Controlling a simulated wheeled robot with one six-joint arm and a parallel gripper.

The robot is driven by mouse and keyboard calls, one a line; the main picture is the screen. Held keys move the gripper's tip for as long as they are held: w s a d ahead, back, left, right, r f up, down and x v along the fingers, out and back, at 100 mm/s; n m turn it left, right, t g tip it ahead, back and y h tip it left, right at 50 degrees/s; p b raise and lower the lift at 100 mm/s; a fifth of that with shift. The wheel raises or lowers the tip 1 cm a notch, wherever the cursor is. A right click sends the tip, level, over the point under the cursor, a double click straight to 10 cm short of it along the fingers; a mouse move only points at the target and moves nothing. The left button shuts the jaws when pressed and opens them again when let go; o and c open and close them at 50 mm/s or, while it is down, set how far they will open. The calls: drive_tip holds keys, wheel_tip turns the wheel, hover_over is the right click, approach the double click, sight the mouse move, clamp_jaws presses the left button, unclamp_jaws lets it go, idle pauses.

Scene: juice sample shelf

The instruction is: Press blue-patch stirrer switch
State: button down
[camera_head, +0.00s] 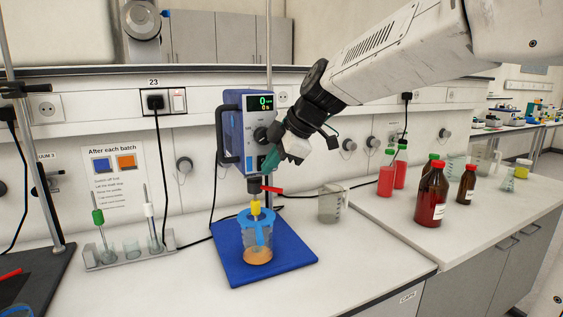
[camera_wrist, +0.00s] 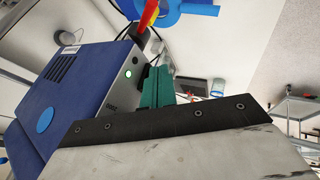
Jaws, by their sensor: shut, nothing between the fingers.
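The stirrer (camera_head: 231,129) is a blue box with a grey front, a lit display reading zeros and a dark knob (camera_head: 260,134). In the wrist view its blue body (camera_wrist: 75,88) bears a round light-blue patch (camera_wrist: 46,119). A small round green-lit button (camera_wrist: 128,74) shows on its grey face there. My gripper (camera_head: 270,162) has teal fingers, shut and empty, at the lower right front of the stirrer. In the wrist view the fingers (camera_wrist: 157,87) are just right of the green-lit button. Whether they touch the stirrer I cannot tell.
Below is a beaker (camera_head: 258,256) of orange liquid with a blue lid, on a blue mat (camera_head: 228,262). A red lever (camera_head: 272,189) sits above it. An empty beaker (camera_head: 330,204) stands right. A rack (camera_head: 130,256) stands left; bottles (camera_head: 431,195) stand on the right bench.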

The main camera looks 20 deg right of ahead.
drive_tip(key=shift+r, duration=0.8)
drive_tip(key=s+f+v, duration=0.1)
drive_tip(key=s+v, duration=0.1)
drive_tip(key=v, duration=1)
drive_tip(key=shift+s+a, duration=0.3)
drive_tip(key=shift+s+f+g, duration=0.2)
drive_tip(key=shift+f+g, duration=0.1)
drive_tip(key=shift+f, duration=0.35)
drive_tip(key=shift+f, duration=0.1)
